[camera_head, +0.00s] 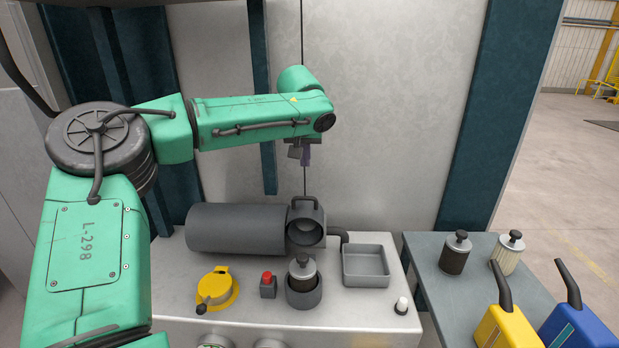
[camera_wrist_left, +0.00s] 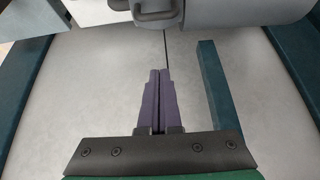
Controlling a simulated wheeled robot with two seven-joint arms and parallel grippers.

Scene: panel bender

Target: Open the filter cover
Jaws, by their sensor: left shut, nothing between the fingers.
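My left gripper (camera_head: 305,160) points down in front of the upright grey wall panel, above the worktop. Its two purple fingers are together and empty in the wrist view (camera_wrist_left: 158,100). Below it on the worktop is a dark grey cup (camera_head: 304,294) with a metal, dark-topped filter piece (camera_head: 302,270) in it. I cannot tell for sure which part is the filter cover. Behind the cup lies a large grey cylinder (camera_head: 238,229) with a handled, round-mouthed end (camera_head: 306,228). The handle shows at the top of the wrist view (camera_wrist_left: 157,14), apart from the fingers. My right gripper is not in view.
A yellow round fitting with a lever (camera_head: 218,287), a red button (camera_head: 267,280) and a grey square tray (camera_head: 366,265) are on the worktop.

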